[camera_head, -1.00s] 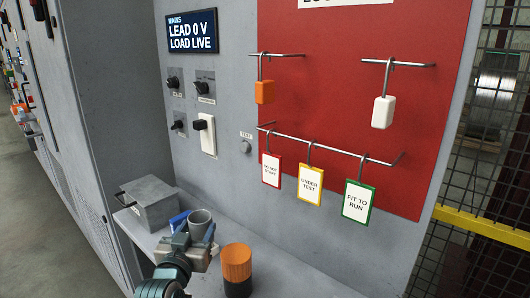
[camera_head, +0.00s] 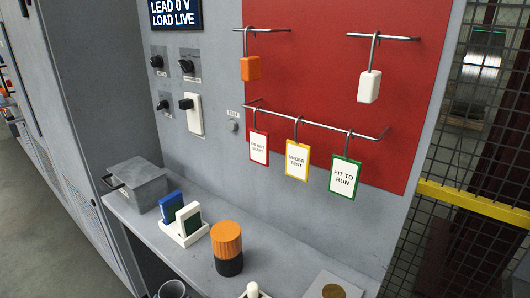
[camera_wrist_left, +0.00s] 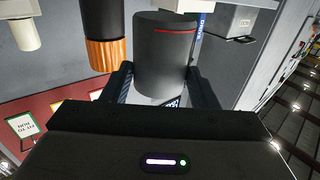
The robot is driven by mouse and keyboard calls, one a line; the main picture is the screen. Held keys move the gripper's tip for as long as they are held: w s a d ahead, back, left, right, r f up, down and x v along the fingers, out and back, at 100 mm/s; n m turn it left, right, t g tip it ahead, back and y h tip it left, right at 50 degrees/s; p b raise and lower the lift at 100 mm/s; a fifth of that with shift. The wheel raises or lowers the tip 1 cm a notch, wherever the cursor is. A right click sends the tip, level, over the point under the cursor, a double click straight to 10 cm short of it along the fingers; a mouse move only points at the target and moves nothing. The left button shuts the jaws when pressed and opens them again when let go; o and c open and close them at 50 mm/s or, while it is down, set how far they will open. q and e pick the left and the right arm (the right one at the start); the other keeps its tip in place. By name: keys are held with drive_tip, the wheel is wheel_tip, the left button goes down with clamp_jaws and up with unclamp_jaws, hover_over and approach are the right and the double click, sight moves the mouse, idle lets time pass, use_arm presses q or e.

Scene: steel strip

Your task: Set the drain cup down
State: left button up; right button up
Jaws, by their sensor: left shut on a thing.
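The drain cup is a dark grey cylinder with a thin red line near one end, large in the left wrist view (camera_wrist_left: 165,50). My left gripper (camera_wrist_left: 165,85) is shut on it, one dark finger on each side. In the head view only the cup's round rim (camera_head: 172,289) shows at the bottom edge, and most of the gripper is cut off. The wrist picture appears inverted, and I cannot tell whether the cup touches a surface. My right gripper is not in view.
An orange and black cylinder (camera_head: 227,247) stands on the grey bench (camera_head: 200,262). Behind it are a white holder (camera_head: 184,237) with blue and green cards and a grey box (camera_head: 137,184). A round disc (camera_head: 333,291) and a white knob (camera_head: 252,289) are at the front right.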

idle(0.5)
use_arm(q)
drive_tip(key=shift+w+r, duration=0.15)
drive_tip(key=w+d+r+h+p, duration=0.1)
drive_tip(key=w+r, duration=0.8)
drive_tip(key=w, duration=0.2)
wheel_tip(320, 180, up, 8)
drive_tip(key=p, duration=0.1)
hover_over(197, 261)
drive_tip(key=shift+m, duration=0.4)
drive_tip(key=shift+f+p, duration=1.1)
drive_tip(key=shift+f, duration=7.95)
